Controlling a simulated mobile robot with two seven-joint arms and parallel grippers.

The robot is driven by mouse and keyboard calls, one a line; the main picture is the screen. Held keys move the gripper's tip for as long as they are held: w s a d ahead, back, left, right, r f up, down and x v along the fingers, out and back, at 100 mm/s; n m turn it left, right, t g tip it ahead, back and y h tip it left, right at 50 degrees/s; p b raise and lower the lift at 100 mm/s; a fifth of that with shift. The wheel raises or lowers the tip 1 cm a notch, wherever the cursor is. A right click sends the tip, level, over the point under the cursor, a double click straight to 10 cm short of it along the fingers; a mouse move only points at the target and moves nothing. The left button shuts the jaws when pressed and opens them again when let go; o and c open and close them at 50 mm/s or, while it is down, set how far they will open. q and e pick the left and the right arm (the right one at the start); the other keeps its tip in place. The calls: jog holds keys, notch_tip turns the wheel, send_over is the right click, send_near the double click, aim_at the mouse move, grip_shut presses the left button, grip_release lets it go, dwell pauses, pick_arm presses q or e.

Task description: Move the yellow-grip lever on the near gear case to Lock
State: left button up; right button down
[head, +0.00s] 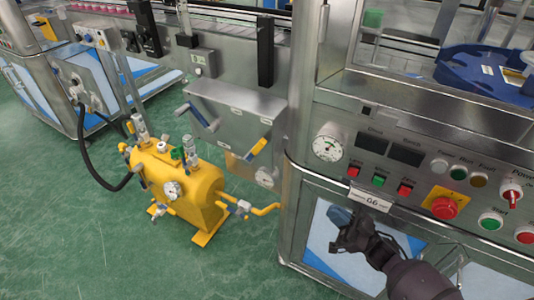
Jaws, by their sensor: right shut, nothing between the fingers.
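The lever with the yellow grip (260,146) is on the grey gear case (228,98) left of the control cabinet. It slants, its yellow end up and to the right, its bare end down and to the left. Small labels around it are too small to read, so I cannot tell which position it marks. My right gripper (342,222) is in front of the cabinet's lower panel, below and right of the lever and apart from it. It is shut and empty. My left gripper is out of view.
A second lever with a blue-grey grip (203,117) is up and left on the same case. A yellow tank (190,190) with valves and gauges stands on the green floor below. The control cabinet (420,165) with buttons and a red emergency stop (445,208) fills the right.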

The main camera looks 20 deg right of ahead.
send_near(256, 150)
jog(key=d+r+x, duration=0.1)
jog(key=x, duration=0.4)
jog(key=shift+w+a+r, duration=0.2)
jog(key=shift+w+a, duration=0.3)
jog(key=shift+w, duration=0.15)
